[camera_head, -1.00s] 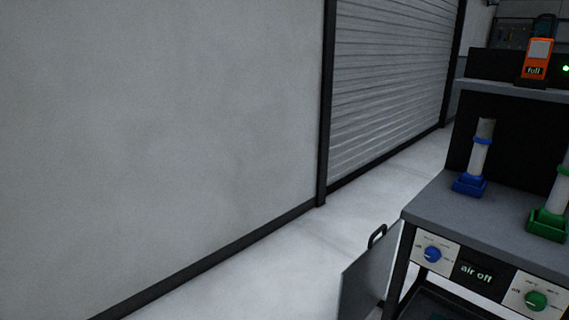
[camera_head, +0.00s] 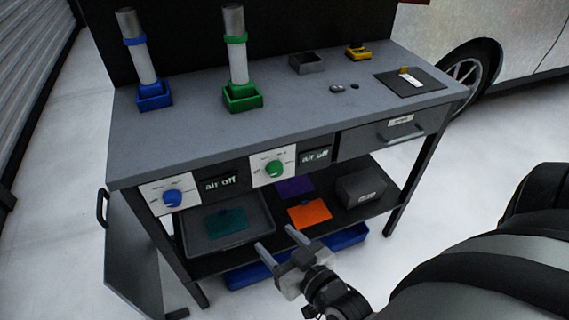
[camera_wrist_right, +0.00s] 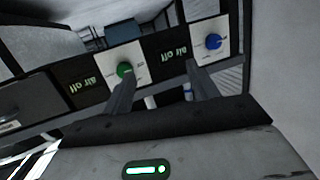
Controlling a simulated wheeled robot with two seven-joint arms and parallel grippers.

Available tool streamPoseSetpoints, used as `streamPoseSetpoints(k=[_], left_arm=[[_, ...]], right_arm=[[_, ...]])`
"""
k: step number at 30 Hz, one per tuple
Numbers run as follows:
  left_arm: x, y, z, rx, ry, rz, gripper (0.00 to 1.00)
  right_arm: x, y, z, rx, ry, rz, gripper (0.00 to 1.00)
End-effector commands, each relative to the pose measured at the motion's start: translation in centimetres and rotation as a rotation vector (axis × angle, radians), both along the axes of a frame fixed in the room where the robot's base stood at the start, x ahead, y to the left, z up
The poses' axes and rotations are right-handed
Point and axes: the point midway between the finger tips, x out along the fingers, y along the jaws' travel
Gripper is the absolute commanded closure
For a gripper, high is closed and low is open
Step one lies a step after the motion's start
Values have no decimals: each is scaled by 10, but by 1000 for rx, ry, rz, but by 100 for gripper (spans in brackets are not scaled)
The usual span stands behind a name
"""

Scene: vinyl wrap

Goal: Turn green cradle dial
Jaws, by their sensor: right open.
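The green dial (camera_head: 274,168) sits on a white panel on the front of the grey workbench (camera_head: 200,139), beside a dark display reading "air off". The green cradle (camera_head: 242,97) stands above it on the benchtop and holds an upright grey-white cylinder. My right gripper (camera_head: 278,243) is open and empty, in front of the bench and below the dial, apart from it. In the right wrist view the green dial (camera_wrist_right: 124,69) shows just beyond one fingertip. My left gripper is not in view.
A blue dial (camera_head: 172,197) and blue cradle (camera_head: 154,96) are to the left. An open door panel (camera_head: 133,262) hangs at the bench's left end. A lower shelf holds a tray (camera_head: 196,244), an orange sheet (camera_head: 309,213) and a dark box (camera_head: 361,189). A car stands behind right.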

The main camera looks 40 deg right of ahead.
Motion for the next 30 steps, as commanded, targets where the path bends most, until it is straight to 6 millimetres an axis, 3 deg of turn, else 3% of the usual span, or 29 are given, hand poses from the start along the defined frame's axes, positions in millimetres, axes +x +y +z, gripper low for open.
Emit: streamPoseSetpoints(k=[3, 6, 11, 30], left_arm=[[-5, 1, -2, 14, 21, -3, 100], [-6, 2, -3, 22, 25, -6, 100], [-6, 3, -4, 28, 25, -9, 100], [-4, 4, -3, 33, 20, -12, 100]], right_arm=[[-4, -34, 8, -33, -114, -148, 41], [-9, -53, 11, -59, -171, -231, 41], [-1, -62, 13, -72, -198, -264, 41], [122, -91, 13, -72, -196, -260, 41]])
